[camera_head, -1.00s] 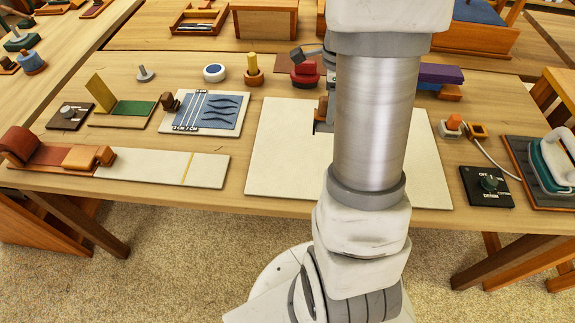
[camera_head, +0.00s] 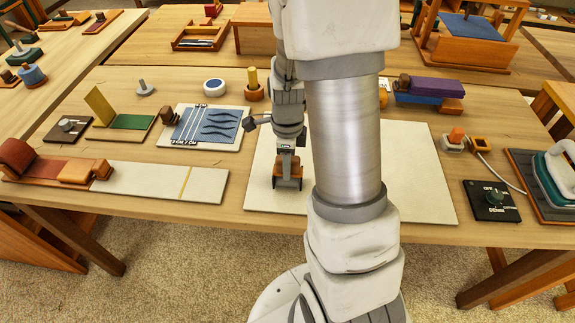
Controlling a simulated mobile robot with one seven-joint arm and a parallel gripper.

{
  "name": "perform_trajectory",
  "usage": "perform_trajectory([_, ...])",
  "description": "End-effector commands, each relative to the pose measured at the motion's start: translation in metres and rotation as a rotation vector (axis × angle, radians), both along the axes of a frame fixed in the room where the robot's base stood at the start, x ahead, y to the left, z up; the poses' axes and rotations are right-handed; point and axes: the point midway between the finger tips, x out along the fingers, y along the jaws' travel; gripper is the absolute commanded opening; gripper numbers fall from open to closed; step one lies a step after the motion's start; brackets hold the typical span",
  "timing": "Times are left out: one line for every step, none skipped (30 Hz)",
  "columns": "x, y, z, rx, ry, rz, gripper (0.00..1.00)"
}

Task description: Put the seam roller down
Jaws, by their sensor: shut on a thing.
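My gripper (camera_head: 288,180) points down over the left part of the large pale mat (camera_head: 420,180), near its front edge. It is shut on a small brown wooden thing, which I take to be the seam roller (camera_head: 287,184). The fingers cover much of it, and its shape is hard to make out. It is low, close to the mat; I cannot tell whether it touches. My arm hides the middle of the mat.
Left of the mat lie a blue patterned board (camera_head: 208,126) and a long pale strip board (camera_head: 160,180) with wooden blocks. Purple and blue blocks (camera_head: 430,90) stand behind. The mat's visible right part is bare.

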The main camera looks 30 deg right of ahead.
Motion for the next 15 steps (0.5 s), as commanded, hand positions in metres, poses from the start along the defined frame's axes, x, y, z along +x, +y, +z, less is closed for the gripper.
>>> perform_trajectory([0.0002,-0.0002,0.0001,0.000,-0.001,0.000,0.00])
perform_trajectory([0.0004,-0.0001,0.0006,0.000,-0.001,0.000,0.00])
perform_trajectory([0.0004,-0.0001,0.0008,0.000,-0.001,0.000,0.00])
perform_trajectory([0.0004,-0.0001,0.0008,0.000,-0.001,0.000,0.00])
perform_trajectory([0.0004,-0.0001,0.0008,0.000,-0.001,0.000,0.00])
perform_trajectory([0.0004,-0.0001,0.0005,0.000,-0.001,0.001,0.00])
perform_trajectory([0.0004,-0.0001,-0.0002,-0.001,-0.001,0.001,0.00])
perform_trajectory([0.0003,-0.0001,-0.0013,-0.001,-0.001,0.001,0.00])
perform_trajectory([0.0003,0.0001,-0.0029,-0.001,-0.001,0.001,0.00])
perform_trajectory([0.0003,0.0001,-0.0040,-0.001,-0.001,0.001,0.00])
perform_trajectory([0.0002,0.0001,-0.0028,0.000,0.000,0.001,0.43])
perform_trajectory([0.0002,0.0001,-0.0025,0.000,0.000,0.001,0.50])
perform_trajectory([0.0002,0.0001,-0.0025,0.000,0.000,0.001,0.55])
perform_trajectory([0.0001,0.0000,-0.0025,0.000,0.000,0.001,0.61])
perform_trajectory([0.0001,0.0000,-0.0025,-0.001,-0.001,0.001,0.67])
